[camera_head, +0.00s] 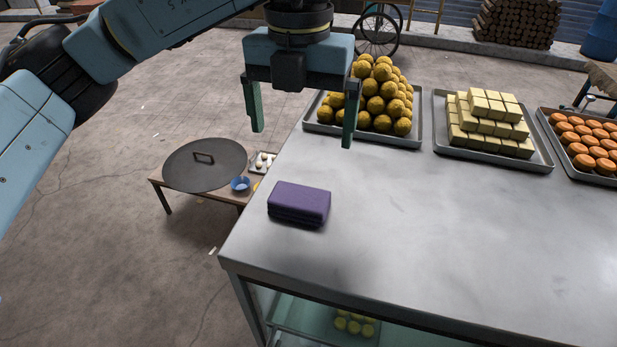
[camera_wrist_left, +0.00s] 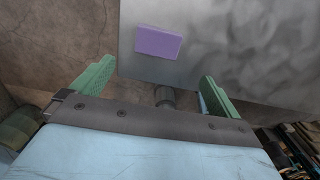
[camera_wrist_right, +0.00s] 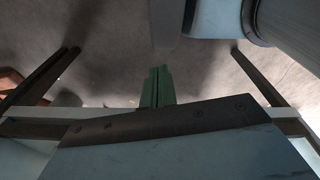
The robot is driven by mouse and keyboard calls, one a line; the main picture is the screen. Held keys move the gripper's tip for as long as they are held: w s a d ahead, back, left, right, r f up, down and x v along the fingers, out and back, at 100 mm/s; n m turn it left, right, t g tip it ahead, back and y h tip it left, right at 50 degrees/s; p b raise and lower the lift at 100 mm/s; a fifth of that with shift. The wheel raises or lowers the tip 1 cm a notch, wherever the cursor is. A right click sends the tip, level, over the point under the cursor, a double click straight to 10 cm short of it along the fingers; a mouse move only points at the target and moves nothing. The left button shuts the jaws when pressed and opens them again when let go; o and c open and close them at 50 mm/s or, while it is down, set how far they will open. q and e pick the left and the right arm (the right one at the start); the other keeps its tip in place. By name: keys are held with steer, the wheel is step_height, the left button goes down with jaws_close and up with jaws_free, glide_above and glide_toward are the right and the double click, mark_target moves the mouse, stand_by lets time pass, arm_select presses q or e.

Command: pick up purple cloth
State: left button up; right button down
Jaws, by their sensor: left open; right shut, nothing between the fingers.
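The purple cloth (camera_head: 299,203) is a folded, thick rectangle lying flat on the grey metal counter (camera_head: 430,240), near its left edge. In the left wrist view the cloth (camera_wrist_left: 158,43) lies beyond my fingertips, between their lines. My left gripper (camera_head: 301,128) is open and empty, above and behind the cloth in the head view, apart from it; its green fingers also show in the left wrist view (camera_wrist_left: 156,80). My right gripper (camera_wrist_right: 157,84) shows only in the right wrist view, with its green fingers closed together and nothing between them.
Metal trays of yellow balls (camera_head: 378,97), pale blocks (camera_head: 489,121) and orange sweets (camera_head: 590,143) stand along the counter's back. A low table with a dark round lid (camera_head: 205,165) and a blue bowl (camera_head: 240,184) stands left. The counter around the cloth is clear.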

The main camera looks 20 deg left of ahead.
arm_select(q)
glide_above(299, 196)
steer(key=f, duration=0.7)
steer(key=shift+s+d, duration=0.15)
steer(key=shift+d, duration=0.05)
steer(key=shift+f, duration=0.55)
steer(key=f, duration=0.2)
steer(key=f+p, duration=0.1)
steer(key=f, duration=0.1)
steer(key=shift+w+a+f, duration=0.2)
steer(key=shift+f, duration=0.25)
steer(key=shift+c, duration=0.4)
steer(key=c, duration=0.7)
arm_select(e)
steer(key=s, duration=0.2)
steer(key=s+r, duration=0.1)
steer(key=shift+s+d+r+g, duration=0.1)
steer(key=shift+s+d+g, duration=0.05)
steer(key=shift+s+g, duration=0.2)
